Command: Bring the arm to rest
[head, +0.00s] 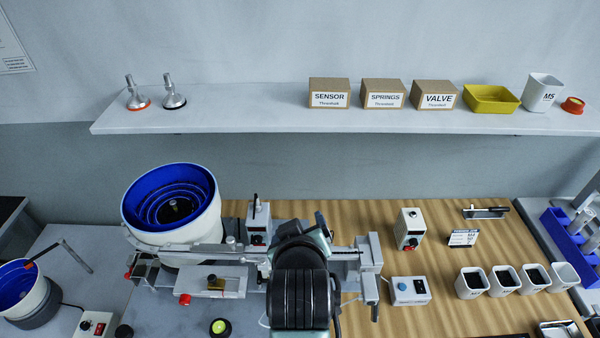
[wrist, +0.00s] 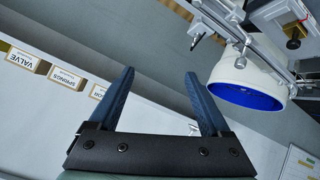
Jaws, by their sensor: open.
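My gripper (wrist: 159,73) shows in the wrist view with two blue fingers spread apart and nothing between them. The wrist picture is tilted, with the shelf boxes upside down at the left and the feeder bowl at the right. In the head view my arm (head: 300,290) rises from the bottom centre, in front of the gantry machine (head: 215,250). Its own links hide the fingers there, and I cannot tell how far the gripper is from the machine.
A blue-lined white feeder bowl (head: 130,215) stands left of my arm. A shelf (head: 230,118) along the wall holds cardboard boxes (head: 329,92) and a yellow bin (head: 491,99). Control boxes (head: 409,229) and white cups (head: 472,283) stand at the right on the wooden bench (head: 480,210).

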